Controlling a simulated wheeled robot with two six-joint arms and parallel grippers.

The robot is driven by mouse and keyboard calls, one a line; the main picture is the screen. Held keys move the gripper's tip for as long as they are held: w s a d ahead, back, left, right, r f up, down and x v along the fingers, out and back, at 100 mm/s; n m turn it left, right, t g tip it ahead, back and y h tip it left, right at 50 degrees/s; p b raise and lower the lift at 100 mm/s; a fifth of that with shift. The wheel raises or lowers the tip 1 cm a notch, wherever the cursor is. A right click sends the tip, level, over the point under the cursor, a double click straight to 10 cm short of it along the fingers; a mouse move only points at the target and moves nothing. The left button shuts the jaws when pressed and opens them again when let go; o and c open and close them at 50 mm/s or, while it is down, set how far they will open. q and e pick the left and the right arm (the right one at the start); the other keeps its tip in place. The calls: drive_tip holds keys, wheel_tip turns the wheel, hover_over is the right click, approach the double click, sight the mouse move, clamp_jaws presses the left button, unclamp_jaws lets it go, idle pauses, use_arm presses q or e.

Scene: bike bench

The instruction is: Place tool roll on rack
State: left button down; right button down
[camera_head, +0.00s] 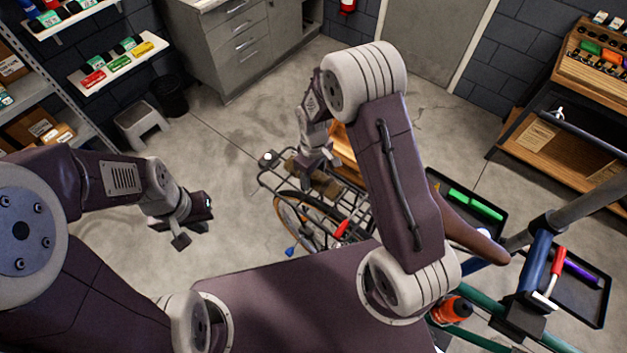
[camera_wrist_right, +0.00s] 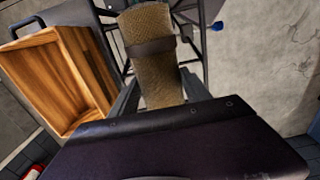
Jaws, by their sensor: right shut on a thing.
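The tool roll (camera_head: 327,186) is a brown-olive fabric roll with a dark strap; it fills the top middle of the right wrist view (camera_wrist_right: 152,75). My right gripper (camera_head: 318,163) is shut on it, with a grey finger on each side. The rack (camera_head: 268,183) is a dark wire frame above the bicycle's rear wheel. Rack bars (camera_wrist_right: 190,15) show behind the roll in the wrist view. My left gripper (camera_head: 195,221) is open and empty, left of the rack.
A wooden crate (camera_wrist_right: 62,78) is right beside the roll, and partly hidden by my right arm in the head view (camera_head: 347,152). Trays with tools (camera_head: 472,205) are at the right. A step stool (camera_head: 143,124) stands at the left. The floor left of the rack is clear.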

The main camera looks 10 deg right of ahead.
sight(314, 182)
drive_tip(key=f, duration=0.2)
drive_tip(key=f+p, duration=0.1)
drive_tip(key=shift+s, duration=0.25)
drive_tip(key=shift+f, duration=0.3)
drive_tip(key=shift+w+f, duration=0.1)
drive_tip(key=shift+w, duration=0.05)
drive_tip(key=c, duration=0.5)
unclamp_jaws()
